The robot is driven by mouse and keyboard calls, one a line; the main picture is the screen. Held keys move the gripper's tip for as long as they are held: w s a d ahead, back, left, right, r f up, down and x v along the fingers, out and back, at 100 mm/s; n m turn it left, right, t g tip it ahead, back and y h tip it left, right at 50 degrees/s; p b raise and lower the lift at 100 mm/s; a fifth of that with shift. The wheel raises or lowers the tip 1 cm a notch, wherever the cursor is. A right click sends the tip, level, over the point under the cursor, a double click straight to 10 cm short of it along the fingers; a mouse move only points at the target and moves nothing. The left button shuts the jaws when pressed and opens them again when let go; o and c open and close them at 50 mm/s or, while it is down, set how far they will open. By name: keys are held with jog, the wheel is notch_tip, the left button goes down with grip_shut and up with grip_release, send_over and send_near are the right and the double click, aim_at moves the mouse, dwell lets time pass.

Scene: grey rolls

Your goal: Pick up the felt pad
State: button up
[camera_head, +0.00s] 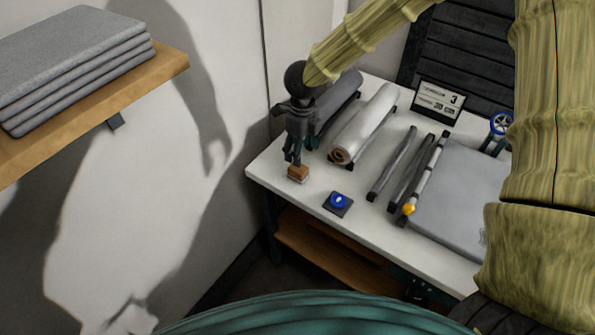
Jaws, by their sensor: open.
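A small block with a brown top and a pale lower side (298,173) sits near the left corner of the white table; it looks most like the felt pad, though its material is too small to tell. My gripper (293,159) points down right above the block, its dark fingers open. The fingertips are close to the block's top; I cannot tell whether they touch it. Nothing shows held between the fingers.
A dark square with a blue round piece (338,202) lies right of the block. Rolls (365,122), dark bars (392,163), a rod with an orange end (427,173) and a large grey sheet (455,205) fill the table (365,220). A shelf (150,75) holds folded grey cloths (75,55).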

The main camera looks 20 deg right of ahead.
aim_at(298, 169)
jog(key=f, duration=0.1)
jog(key=a+f, duration=0.1)
jog(key=f, duration=0.1)
jog(key=shift+w+f+p, duration=0.15)
jog(key=shift+f+p, duration=0.15)
jog(key=shift+w+f, duration=0.1)
jog(key=shift+f, duration=0.25)
jog(key=shift+d+f, duration=0.15)
jog(key=shift+f, duration=0.15)
notch_tip(298, 169, down, 4)
jog(key=shift+w+r+p, duration=0.15)
jog(key=shift+r+p, duration=0.05)
jog(key=shift+p, duration=0.75)
jog(key=shift+f, duration=0.7)
jog(key=c, duration=1.2)
jog(key=shift+r, duration=0.15)
